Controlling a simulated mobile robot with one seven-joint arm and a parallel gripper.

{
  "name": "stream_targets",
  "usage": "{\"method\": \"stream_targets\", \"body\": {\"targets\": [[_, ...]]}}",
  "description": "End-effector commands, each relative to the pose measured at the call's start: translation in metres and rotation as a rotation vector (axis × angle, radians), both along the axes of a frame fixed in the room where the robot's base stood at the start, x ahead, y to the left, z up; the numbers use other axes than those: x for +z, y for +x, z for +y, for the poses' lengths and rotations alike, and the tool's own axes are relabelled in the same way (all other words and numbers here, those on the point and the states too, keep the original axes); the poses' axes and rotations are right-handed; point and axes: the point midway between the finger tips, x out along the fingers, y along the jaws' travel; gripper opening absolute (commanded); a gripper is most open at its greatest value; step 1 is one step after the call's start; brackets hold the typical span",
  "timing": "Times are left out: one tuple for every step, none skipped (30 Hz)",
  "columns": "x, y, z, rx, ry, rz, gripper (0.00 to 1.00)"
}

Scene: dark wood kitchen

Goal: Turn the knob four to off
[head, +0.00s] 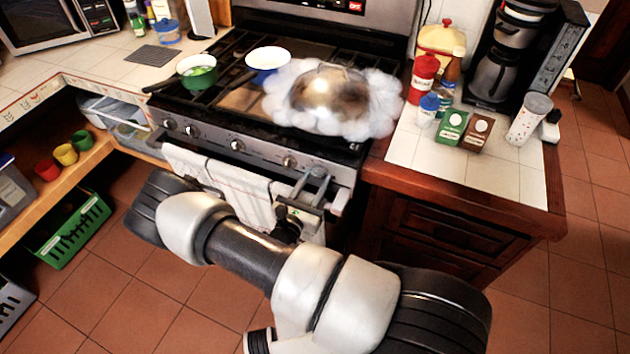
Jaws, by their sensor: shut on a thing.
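The stove's front panel (262,157) carries a row of round silver knobs. Two knobs sit at the left (169,123) (191,131), one near the middle (237,145) and one further right (289,161). The rightmost knob (319,171) is partly hidden by my gripper (309,179). The frame does not label which one is knob four. My gripper reaches up from below in front of the panel's right end. Its two fingers are at the rightmost knob and shut on it. The knob's pointer direction is too small to tell.
White steam or smoke (380,95) surrounds a metal pot (330,92) on the right burners. Towels (235,185) hang from the oven handle. The tiled counter (470,172) is at right.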

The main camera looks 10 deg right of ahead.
Motion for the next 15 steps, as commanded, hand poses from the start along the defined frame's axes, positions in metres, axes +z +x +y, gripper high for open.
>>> {"method": "stream_targets", "body": {"targets": [[-0.0001, -0.0001, 0.0004, 0.0, 0.012, -0.009, 0.14], [-0.0001, 0.0, 0.0005, 0.0, 0.023, -0.016, 0.14], [-0.0001, 0.0001, 0.0006, 0.0, 0.036, -0.026, 0.14], [-0.0001, 0.0001, 0.0007, 0.001, 0.05, -0.036, 0.14], [-0.0001, 0.0002, 0.0007, 0.001, 0.063, -0.046, 0.14], [-0.0001, 0.0002, 0.0008, 0.001, 0.085, -0.062, 0.14], [-0.0001, 0.0003, 0.0009, 0.001, 0.103, -0.075, 0.14], [-0.0001, 0.0003, 0.001, 0.001, 0.12, -0.088, 0.14], [0.0, 0.0005, 0.0011, 0.001, 0.146, -0.106, 0.14], [0.0, 0.0005, 0.0012, 0.001, 0.167, -0.122, 0.14], [0.0001, 0.0006, 0.0013, 0.001, 0.189, -0.138, 0.14], [0.0001, 0.0007, 0.0015, 0.001, 0.219, -0.159, 0.14], [0.0002, 0.0008, 0.0015, 0.001, 0.242, -0.176, 0.14], [0.0002, 0.0008, 0.0016, 0.001, 0.265, -0.193, 0.14], [0.0004, 0.0009, 0.0017, 0.001, 0.296, -0.215, 0.14]]}}
